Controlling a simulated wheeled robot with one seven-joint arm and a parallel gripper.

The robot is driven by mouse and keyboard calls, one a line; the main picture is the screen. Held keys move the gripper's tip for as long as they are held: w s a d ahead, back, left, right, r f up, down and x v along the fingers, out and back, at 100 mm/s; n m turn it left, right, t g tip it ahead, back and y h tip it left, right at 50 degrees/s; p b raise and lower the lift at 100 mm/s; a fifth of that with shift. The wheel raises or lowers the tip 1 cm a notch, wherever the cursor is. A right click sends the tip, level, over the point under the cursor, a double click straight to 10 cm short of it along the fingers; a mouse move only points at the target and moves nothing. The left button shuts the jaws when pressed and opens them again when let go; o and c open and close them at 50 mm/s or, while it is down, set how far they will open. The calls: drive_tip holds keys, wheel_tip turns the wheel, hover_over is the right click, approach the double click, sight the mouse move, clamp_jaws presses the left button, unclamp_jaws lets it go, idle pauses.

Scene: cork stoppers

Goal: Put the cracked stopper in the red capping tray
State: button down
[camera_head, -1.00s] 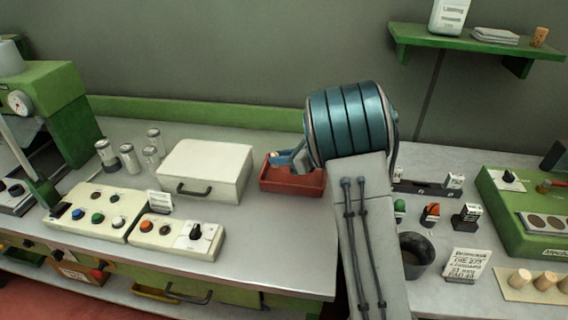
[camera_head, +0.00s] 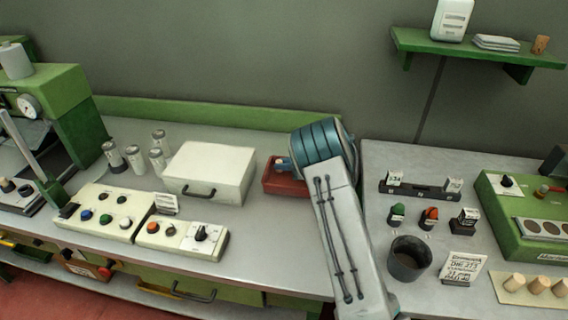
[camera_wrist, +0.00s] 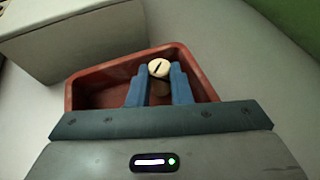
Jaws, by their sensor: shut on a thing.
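The cracked stopper (camera_wrist: 158,68) shows in the wrist view as a pale round cork end with a dark line across it. My gripper (camera_wrist: 159,80) is shut on it, with a blue finger on each side. The red capping tray (camera_wrist: 84,92) lies below the fingers in the wrist view, and the stopper appears over its inside. A tan shape shows faintly between the fingers below the stopper; I cannot tell what it is. In the head view the red tray (camera_head: 284,187) stands on the bench, and my arm hides its right part and most of my gripper (camera_head: 283,164).
A white box (camera_head: 210,172) with a handle stands just left of the tray. Several small jars (camera_head: 135,158) are farther left. A dark cup (camera_head: 408,259) and a board with corks (camera_head: 535,287) are on the right bench. A gap separates the benches.

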drive_tip(key=shift+f, duration=0.3)
drive_tip(key=shift+f, duration=0.1)
drive_tip(key=c, duration=1.6)
unclamp_jaws()
